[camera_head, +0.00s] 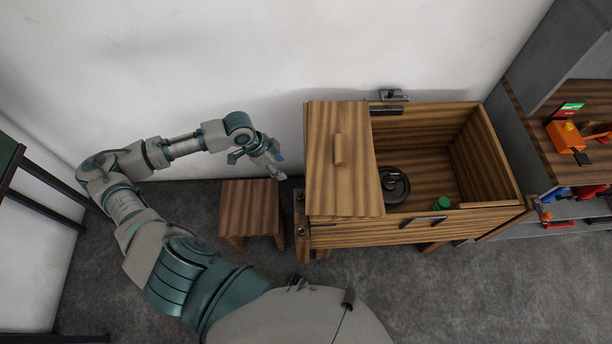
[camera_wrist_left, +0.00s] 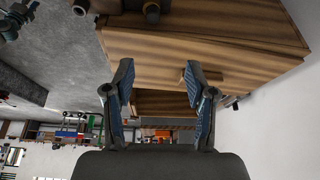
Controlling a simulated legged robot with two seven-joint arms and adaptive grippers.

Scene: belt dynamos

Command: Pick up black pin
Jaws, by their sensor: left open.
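I cannot make out a black pin for certain in either view. A wooden box (camera_head: 340,235) stands right of centre in the head view, its left part covered by a wooden lid (camera_head: 325,180) with a small handle. A dark bar (camera_head: 387,110) lies at its back rim and another dark fitting (camera_head: 425,220) at its front rim. My left gripper (camera_head: 268,156) is open and empty, above a small wooden stool and left of the box. In the left wrist view its fingers (camera_wrist_left: 160,68) are apart, with the box behind them. My right gripper is not in view.
A black round part (camera_head: 394,185) and a green cylinder (camera_head: 441,203) lie inside the box. The wooden stool (camera_head: 250,205) stands left of it. A metal fitting (camera_head: 301,230) is on the box's left side. An orange device (camera_head: 566,137) sits on a shelf at right.

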